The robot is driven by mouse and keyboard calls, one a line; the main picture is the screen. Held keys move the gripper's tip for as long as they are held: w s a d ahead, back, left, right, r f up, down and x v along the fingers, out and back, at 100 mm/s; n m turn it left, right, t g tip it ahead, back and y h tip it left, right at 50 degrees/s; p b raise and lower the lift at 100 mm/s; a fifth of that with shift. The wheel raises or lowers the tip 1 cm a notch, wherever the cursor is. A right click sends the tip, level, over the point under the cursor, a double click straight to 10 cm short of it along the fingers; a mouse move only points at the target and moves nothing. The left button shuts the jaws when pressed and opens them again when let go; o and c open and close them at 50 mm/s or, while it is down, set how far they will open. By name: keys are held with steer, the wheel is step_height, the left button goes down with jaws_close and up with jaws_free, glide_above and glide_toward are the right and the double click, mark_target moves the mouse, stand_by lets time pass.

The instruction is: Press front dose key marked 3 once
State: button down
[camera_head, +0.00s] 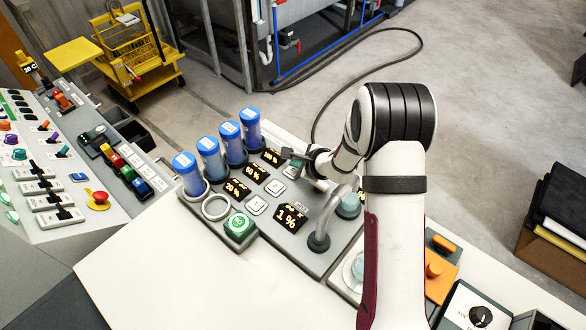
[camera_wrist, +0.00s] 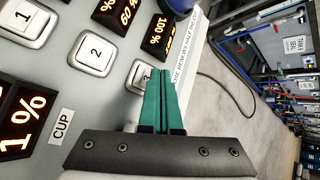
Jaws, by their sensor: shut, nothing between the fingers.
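The dose key marked 3 (camera_wrist: 146,76) is a pale square key in a metal frame, partly hidden behind my gripper in the wrist view. It also shows in the head view (camera_head: 290,172), just below the fingertips. Key 2 (camera_wrist: 96,52) and key 1 (camera_wrist: 22,17) sit in the same row, to the left in the wrist view. My gripper (camera_wrist: 160,75) has green fingers pressed together with nothing between them. In the head view, my gripper (camera_head: 288,155) is over the far end of the key row. I cannot tell whether the fingertips touch key 3.
Several blue-capped cylinders (camera_head: 209,154) stand behind the lit percentage displays. A 1% display (camera_head: 291,217), a green button (camera_head: 239,226) and a curved grey spout (camera_head: 322,235) are on the near part of the panel. The white counter (camera_head: 190,270) in front is clear.

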mark_target(296, 172)
steer(key=shift+f, duration=0.15)
steer(key=shift+f, duration=0.3)
steer(key=shift+f, duration=0.5)
stand_by(0.9)
steer(key=shift+r, duration=0.9)
steer(key=shift+r, duration=0.1)
steer(key=shift+r, duration=2.45)
